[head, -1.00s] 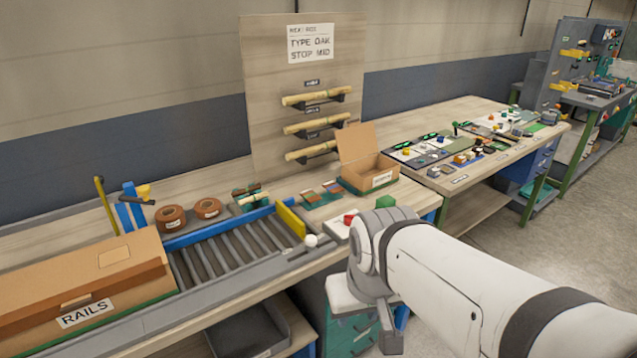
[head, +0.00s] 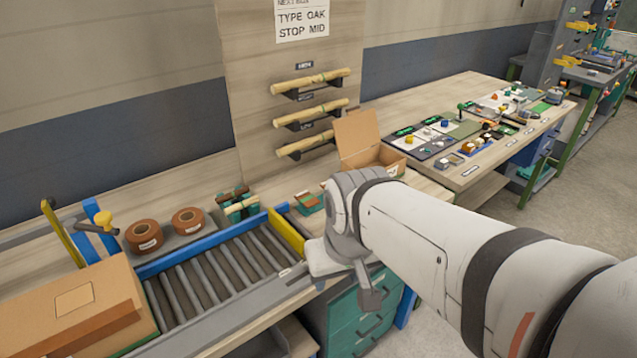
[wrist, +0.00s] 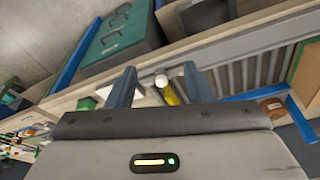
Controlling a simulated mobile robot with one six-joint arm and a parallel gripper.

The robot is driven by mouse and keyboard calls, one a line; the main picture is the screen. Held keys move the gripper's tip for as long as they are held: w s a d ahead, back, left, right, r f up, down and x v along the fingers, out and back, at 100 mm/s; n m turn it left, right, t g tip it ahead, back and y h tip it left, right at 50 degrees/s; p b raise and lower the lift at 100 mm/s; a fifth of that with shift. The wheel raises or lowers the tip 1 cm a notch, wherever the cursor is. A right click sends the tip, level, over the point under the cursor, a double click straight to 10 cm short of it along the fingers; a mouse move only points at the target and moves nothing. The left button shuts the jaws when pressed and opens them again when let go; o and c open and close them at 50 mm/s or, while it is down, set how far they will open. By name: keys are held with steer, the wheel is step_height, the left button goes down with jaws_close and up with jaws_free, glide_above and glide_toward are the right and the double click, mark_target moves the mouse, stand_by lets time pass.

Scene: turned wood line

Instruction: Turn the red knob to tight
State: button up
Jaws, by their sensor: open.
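I cannot make out the red knob in either view now; in the head view my arm covers the bench spot where a small red part showed before. In the wrist view the two fingers of my gripper (wrist: 160,72) stand apart with nothing held between them. A white round cap (wrist: 161,80) shows in the gap between the fingers, beside a yellow bar (wrist: 170,95). I cannot tell how far the cap is from the fingertips. In the head view my forearm reaches over the bench edge, and the fingers are not clearly visible.
A roller conveyor (head: 205,275) with a yellow end bar (head: 287,232) lies left of my arm. An open cardboard box (head: 372,160) stands behind it. A closed carton (head: 70,310) is at the left, near brown tape rolls (head: 144,235). Teal drawers (head: 362,325) are below.

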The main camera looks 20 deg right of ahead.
steer(key=shift+o, duration=1.1)
steer(key=w+d+r+n, duration=0.1)
steer(key=w+d, duration=0.1)
steer(key=w, duration=0.4)
steer(key=shift+w+r+g+p, duration=0.15)
steer(key=shift+w+g+p, duration=0.25)
steer(key=shift+p, duration=0.05)
steer(key=w+d+f+n, duration=0.1)
steer(key=w+d+f, duration=0.2)
steer(key=w, duration=0.3)
steer(key=w+d+f+n+g+p, duration=0.1)
steer(key=w+d+f, duration=0.2)
steer(key=w+d, duration=0.2)
steer(key=w+d+f+n+g+p, duration=0.1)
steer(key=w+d+f+n, duration=0.1)
steer(key=w+d, duration=0.3)
steer(key=shift+w+f, duration=0.4)
steer(key=shift+w, duration=0.5)
steer(key=shift+w+f, duration=0.35)
steer(key=shift+w, duration=0.5)
steer(key=shift+w+d+f+p, duration=0.1)
steer(key=shift+d+f+p, duration=0.1)
steer(key=shift+f+p, duration=0.1)
step_height(320, 180, down, 8)
steer(key=shift+r+p, duration=0.2)
steer(key=shift+p, duration=0.4)
steer(key=shift+c, duration=0.3)
steer(key=c, duration=0.9)
